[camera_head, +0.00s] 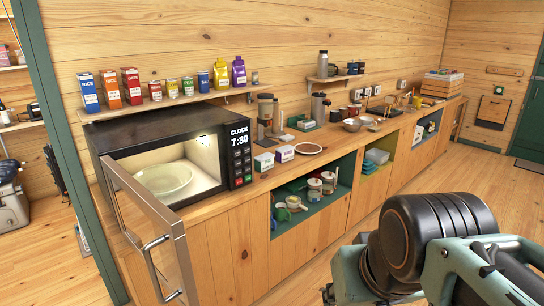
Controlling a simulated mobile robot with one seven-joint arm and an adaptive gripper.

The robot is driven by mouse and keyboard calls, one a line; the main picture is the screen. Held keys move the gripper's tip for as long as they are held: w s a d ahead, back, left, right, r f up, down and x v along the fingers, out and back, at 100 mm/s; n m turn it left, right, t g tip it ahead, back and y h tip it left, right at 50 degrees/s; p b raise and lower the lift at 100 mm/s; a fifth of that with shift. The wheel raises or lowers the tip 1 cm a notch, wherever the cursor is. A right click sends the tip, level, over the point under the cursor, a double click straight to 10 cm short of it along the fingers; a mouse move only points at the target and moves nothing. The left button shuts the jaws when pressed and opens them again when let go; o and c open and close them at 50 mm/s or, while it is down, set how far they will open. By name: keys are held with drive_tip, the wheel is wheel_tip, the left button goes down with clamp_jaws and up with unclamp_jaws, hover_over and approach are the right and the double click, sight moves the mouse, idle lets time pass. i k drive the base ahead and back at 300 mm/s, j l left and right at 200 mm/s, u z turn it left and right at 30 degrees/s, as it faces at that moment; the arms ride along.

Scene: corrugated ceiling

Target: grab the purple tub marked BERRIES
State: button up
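A small white tub with purple on it (284,154) stands on the wooden counter, just right of the microwave. Its lettering is too small to read, so I cannot confirm BERRIES. A purple container with a yellow label (239,73) stands at the right end of the upper shelf; its label is also unreadable. My arm fills the lower right of the head view, well in front of the counter. My gripper's fingers do not show.
A microwave (178,122) stands open with a bowl (164,179) inside; its door (144,228) juts forward. Open cubbies (304,213) lie below. The floor (455,165) at right is clear.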

sight(284, 154)
drive_tip(key=i+z, duration=0.15)
drive_tip(key=i, duration=0.35)
drive_tip(key=i+j+z, duration=0.2)
drive_tip(key=i, duration=0.25)
drive_tip(key=i+z, duration=0.15)
drive_tip(key=i, duration=0.35)
drive_tip(key=i+j+z, duration=0.2)
drive_tip(key=i, duration=0.25)
